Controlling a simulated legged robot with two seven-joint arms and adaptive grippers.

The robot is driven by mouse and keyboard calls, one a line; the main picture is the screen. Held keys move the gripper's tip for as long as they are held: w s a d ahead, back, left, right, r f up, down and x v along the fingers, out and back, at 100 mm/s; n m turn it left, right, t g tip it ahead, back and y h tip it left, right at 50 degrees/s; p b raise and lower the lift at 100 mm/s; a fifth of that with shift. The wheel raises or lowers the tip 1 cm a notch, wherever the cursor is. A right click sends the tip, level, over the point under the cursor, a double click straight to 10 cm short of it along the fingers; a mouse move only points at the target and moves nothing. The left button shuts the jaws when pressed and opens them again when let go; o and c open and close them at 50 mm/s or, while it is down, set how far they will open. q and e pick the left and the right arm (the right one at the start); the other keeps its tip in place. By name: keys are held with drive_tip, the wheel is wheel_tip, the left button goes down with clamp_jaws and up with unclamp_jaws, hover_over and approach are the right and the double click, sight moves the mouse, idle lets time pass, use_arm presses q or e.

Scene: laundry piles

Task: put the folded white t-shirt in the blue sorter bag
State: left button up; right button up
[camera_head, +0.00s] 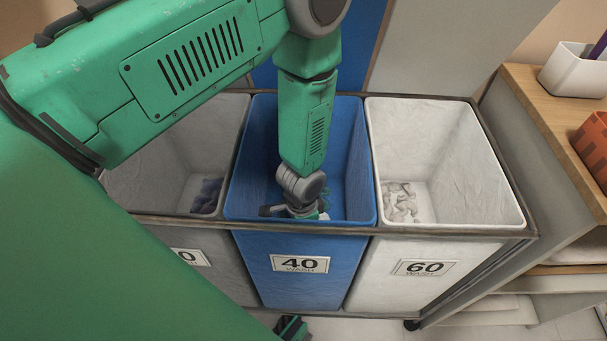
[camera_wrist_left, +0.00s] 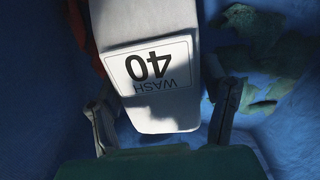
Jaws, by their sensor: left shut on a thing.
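The blue sorter bag (camera_head: 300,285) is the middle bag of three, with a "40 WASH" label on its front. My left gripper (camera_head: 303,212) is down inside its mouth, near the front wall. In the left wrist view, the gripper (camera_wrist_left: 163,105) is shut on the folded white t-shirt (camera_wrist_left: 165,118), with a finger at each side. The t-shirt has a "40 WASH" panel on it, upside down in this view. In the head view, the gripper hides all but a small white bit of it. Blue bag walls surround it in the wrist view.
A grey bag (camera_head: 190,140) with dark purple cloth stands left, and a white "60" bag (camera_head: 455,170) with pale cloth stands right. Green cloth (camera_wrist_left: 265,50) and a red edge (camera_wrist_left: 85,40) show inside the blue bag. A wooden shelf (camera_head: 545,100) is at the right.

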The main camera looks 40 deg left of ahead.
use_arm(q)
drive_tip(key=shift+r, duration=0.1)
drive_tip(key=shift+d+f, duration=0.2)
drive_tip(key=shift+f, duration=0.35)
drive_tip(key=o, duration=1.6)
drive_tip(key=shift+a, duration=0.1)
drive_tip(key=shift+o, duration=0.2)
wheel_tip(320, 180, up, 13)
drive_tip(key=p, duration=0.4)
drive_tip(key=shift+a+r+p, duration=0.1)
drive_tip(key=shift+p, duration=0.2)
drive_tip(key=shift+r, duration=0.1)
